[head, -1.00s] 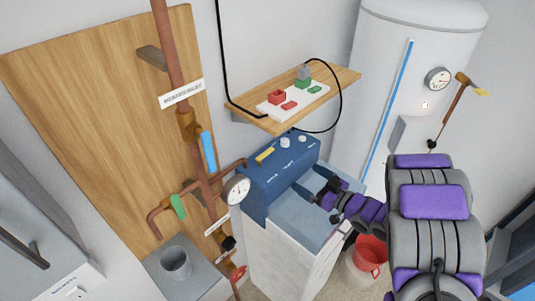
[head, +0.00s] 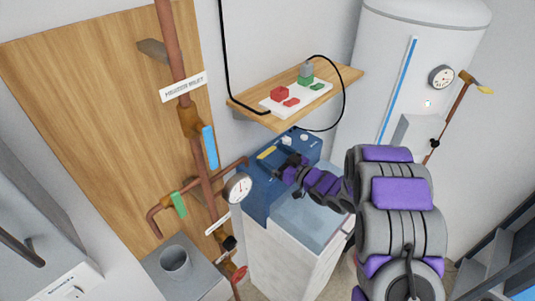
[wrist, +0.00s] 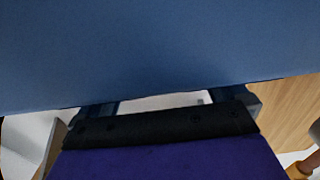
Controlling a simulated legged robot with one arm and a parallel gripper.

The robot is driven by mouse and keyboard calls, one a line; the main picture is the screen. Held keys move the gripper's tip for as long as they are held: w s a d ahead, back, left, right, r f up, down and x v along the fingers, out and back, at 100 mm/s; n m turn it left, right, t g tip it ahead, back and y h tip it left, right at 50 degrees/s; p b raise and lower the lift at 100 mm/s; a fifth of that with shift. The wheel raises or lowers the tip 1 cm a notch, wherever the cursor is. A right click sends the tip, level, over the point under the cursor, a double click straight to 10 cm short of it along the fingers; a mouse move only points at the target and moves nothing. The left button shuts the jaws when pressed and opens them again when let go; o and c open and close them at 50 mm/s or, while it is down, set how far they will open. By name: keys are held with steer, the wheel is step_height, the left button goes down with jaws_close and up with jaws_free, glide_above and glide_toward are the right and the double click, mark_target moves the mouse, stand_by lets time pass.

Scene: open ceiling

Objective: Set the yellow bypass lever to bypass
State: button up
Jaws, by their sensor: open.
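A small yellow lever (head: 267,153) lies on the sloped top of the blue control unit (head: 258,207), near its left end. My gripper (head: 288,166) is open, just right of the yellow lever and close over the unit's front. No contact with the lever shows. In the wrist view, the unit's blue face (wrist: 160,50) fills the upper part, and the finger bases of my gripper (wrist: 170,103) stand apart below it. The fingertips and the lever cannot be made out there.
A gauge (head: 238,187) and copper pipes with a blue handle (head: 209,147) and a green handle (head: 178,205) stand left of the unit. A wooden shelf (head: 245,112) hangs above it. Another yellow-ended handle (head: 486,90) is by the white tank (head: 400,60).

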mark_target(268, 154)
steer(key=x, duration=0.3)
steer(key=shift+w+a, duration=0.1)
steer(key=shift+a, duration=0.25)
steer(key=shift+d, duration=0.25)
steer(key=shift+c, duration=0.6)
steer(key=c, duration=1.2)
steer(key=shift+o, duration=0.2)
steer(key=shift+s+m+t+h+b, duration=0.2)
steer(key=shift+m+t+h+b, duration=0.3)
steer(key=shift+t+b, duration=0.1)
steer(key=shift+s+d+r+m+t+h+b, duration=0.1)
steer(key=shift+d+m+t+h+b, duration=0.1)
steer(key=shift+m+t+h+b, duration=0.65)
steer(key=shift+t+h+p, duration=0.25)
steer(key=shift+h+p, duration=0.05)
steer(key=shift+h, duration=0.05)
